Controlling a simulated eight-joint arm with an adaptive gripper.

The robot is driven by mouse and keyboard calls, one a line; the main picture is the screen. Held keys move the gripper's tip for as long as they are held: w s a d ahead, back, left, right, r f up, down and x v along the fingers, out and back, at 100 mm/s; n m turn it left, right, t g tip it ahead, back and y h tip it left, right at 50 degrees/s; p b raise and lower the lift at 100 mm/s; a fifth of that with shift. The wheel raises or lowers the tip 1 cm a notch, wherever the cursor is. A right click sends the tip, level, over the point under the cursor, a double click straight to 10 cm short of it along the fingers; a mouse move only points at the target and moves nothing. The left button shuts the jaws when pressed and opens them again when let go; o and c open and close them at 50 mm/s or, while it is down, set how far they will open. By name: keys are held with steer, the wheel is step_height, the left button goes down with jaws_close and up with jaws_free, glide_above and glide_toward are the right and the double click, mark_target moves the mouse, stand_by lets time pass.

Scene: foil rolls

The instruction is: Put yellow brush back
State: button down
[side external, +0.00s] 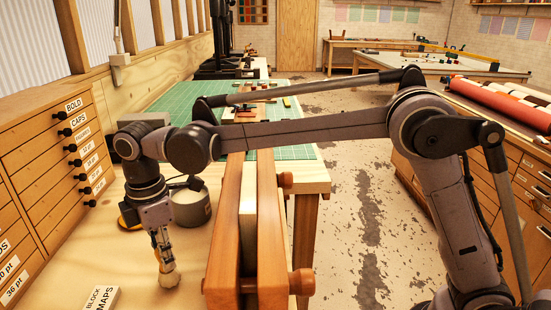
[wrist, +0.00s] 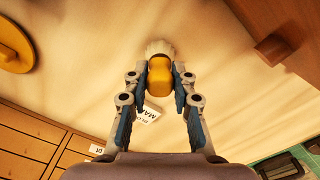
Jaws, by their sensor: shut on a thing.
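My gripper (side external: 161,238) points down over the wooden bench top, left of the wooden vise. It is shut on the yellow brush, gripping its yellow handle (wrist: 160,76). In the wrist view my gripper (wrist: 160,88) has one finger on each side of the handle. The pale bristles (side external: 168,277) hang below the fingers, close to the bench; I cannot tell whether they touch it. They also show past the handle in the wrist view (wrist: 160,47). The upper handle is mostly hidden by the fingers in the side view.
A grey pot (side external: 193,210) with pale contents stands behind my gripper. A yellow disc (wrist: 12,45) lies on the bench. A "BLOCK MAPS" label block (side external: 101,299) is at the front. Drawers (side external: 45,190) bound the left; the wooden vise (side external: 222,250) bounds the right.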

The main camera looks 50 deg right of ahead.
steer(key=shift+f, duration=0.5)
stand_by(0.5)
steer(key=c, duration=0.6)
jaws_free()
steer(key=shift+o, duration=0.2)
steer(key=shift+r, duration=4.5)
steer(key=shift+d, duration=0.1)
